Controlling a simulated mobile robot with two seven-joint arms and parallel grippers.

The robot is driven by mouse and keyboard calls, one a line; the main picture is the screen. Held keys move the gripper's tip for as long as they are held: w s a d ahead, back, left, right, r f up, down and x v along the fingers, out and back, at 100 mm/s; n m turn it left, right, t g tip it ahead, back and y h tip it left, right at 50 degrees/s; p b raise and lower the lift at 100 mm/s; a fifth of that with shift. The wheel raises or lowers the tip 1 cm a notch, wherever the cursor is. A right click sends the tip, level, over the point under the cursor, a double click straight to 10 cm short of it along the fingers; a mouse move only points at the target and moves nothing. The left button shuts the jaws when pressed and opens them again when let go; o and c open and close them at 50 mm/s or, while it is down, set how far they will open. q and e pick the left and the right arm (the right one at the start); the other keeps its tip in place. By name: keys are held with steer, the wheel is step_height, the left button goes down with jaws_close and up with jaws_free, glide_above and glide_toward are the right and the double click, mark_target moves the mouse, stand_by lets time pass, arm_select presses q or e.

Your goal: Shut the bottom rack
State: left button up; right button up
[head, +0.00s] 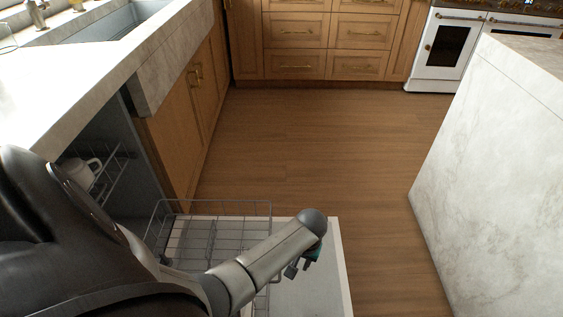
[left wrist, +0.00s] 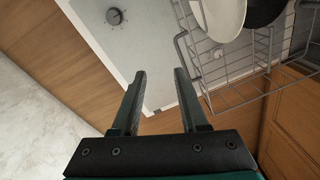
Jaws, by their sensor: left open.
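The bottom rack (head: 212,202) is a grey wire basket, pulled out over the lowered dishwasher door (head: 338,262). My left arm crosses in front of it and hides part of it. My left gripper (head: 305,260) is past the rack's right side, above the door. In the left wrist view, the left gripper (left wrist: 160,74) is open with nothing between its fingers. There the rack (left wrist: 240,95) lies right of the fingers, with a white dish (left wrist: 222,15) and a dark dish (left wrist: 262,10) in it. Contact between finger and rack is unclear. My right gripper is out of view.
An upper rack (head: 108,175) with a white mug (head: 84,172) sits inside the dishwasher under the counter (head: 60,95). A marble island (head: 495,180) stands at the right. Wooden floor (head: 375,160) is clear between door and island.

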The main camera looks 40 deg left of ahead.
arm_select(q)
steer(key=shift+w+a+f+n+g, duration=0.85)
steer(key=shift+w+a+n, duration=1.05)
steer(key=shift+a, duration=0.55)
arm_select(e)
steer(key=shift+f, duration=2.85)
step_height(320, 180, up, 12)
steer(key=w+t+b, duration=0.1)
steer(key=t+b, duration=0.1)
steer(key=b, duration=0.4)
arm_select(q)
step_height(320, 180, down, 15)
steer(key=s+a+b, duration=0.2)
steer(key=b, duration=0.4)
steer(key=shift+a+r+b, duration=0.15)
steer(key=shift+b, duration=0.15)
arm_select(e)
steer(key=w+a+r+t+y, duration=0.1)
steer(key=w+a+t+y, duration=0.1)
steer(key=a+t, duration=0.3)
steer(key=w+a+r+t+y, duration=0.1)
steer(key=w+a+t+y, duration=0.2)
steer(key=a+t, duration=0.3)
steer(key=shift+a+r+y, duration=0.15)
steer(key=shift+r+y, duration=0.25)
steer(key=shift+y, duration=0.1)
arm_select(q)
steer(key=shift+s, duration=0.1)
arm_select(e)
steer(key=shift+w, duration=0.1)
